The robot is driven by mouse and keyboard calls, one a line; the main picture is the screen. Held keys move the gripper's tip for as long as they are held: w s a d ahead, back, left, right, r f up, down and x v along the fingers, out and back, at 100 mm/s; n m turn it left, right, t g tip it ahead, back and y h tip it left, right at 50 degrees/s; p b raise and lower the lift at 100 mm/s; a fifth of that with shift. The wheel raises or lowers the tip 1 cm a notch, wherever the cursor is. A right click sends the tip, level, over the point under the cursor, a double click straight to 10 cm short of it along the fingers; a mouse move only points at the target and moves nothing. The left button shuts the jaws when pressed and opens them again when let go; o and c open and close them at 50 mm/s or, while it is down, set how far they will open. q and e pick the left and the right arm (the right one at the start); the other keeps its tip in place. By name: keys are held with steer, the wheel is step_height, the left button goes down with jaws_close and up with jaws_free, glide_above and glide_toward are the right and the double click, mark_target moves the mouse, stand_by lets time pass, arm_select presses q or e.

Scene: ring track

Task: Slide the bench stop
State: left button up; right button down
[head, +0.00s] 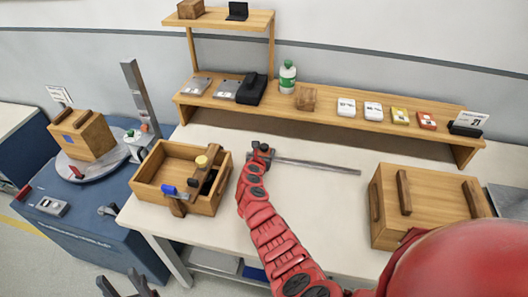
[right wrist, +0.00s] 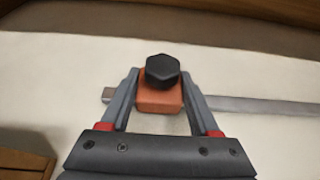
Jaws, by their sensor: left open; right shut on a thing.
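The bench stop is an orange-red block with a black faceted knob on top (right wrist: 161,98). It sits on a grey metal rail (head: 318,165) lying on the pale bench top. In the right wrist view the rail (right wrist: 265,105) runs far to the right of the block, with only a short end showing on the left. My right gripper (right wrist: 162,82) is shut on the block, one finger on each side. In the head view my right gripper (head: 262,158) largely hides the stop at the rail's left end. My left gripper (head: 121,283) is open and empty at the bottom left, away from the bench top.
A wooden open box (head: 148,196) with clamps stands left of the stop. A closed wooden crate (head: 425,220) stands right of the rail. A wooden shelf (head: 330,116) with a bottle and small boxes runs behind. Bare bench top lies around the rail.

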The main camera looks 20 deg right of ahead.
mark_target(350, 170)
steer(key=s+d+p, duration=0.1)
steer(key=d, duration=0.1)
steer(key=s+d+p, duration=0.2)
steer(key=s+d+r+p, duration=0.1)
steer(key=d+p, duration=0.1)
steer(key=shift+s+d, duration=0.2)
steer(key=shift+d, duration=0.1)
steer(key=s+d, duration=0.1)
steer(key=s+d+p, duration=0.1)
steer(key=d, duration=0.1)
steer(key=s+d+p, duration=0.1)
steer(key=d, duration=0.1)
steer(key=shift+s+f, duration=0.2)
steer(key=shift+s, duration=0.05)
steer(key=s+d, duration=0.3)
steer(key=d, duration=0.1)
steer(key=s+d, duration=0.3)
steer(key=d, duration=0.2)
steer(key=s+d, duration=0.3)
steer(key=d, duration=0.2)
steer(key=shift+s+d+f, duration=0.25)
steer(key=shift+s+f, duration=0.05)
steer(key=shift+s, duration=0.05)
steer(key=shift+s+d+r, duration=0.1)
steer(key=shift+s+d, duration=0.2)
steer(key=shift+d, duration=0.2)
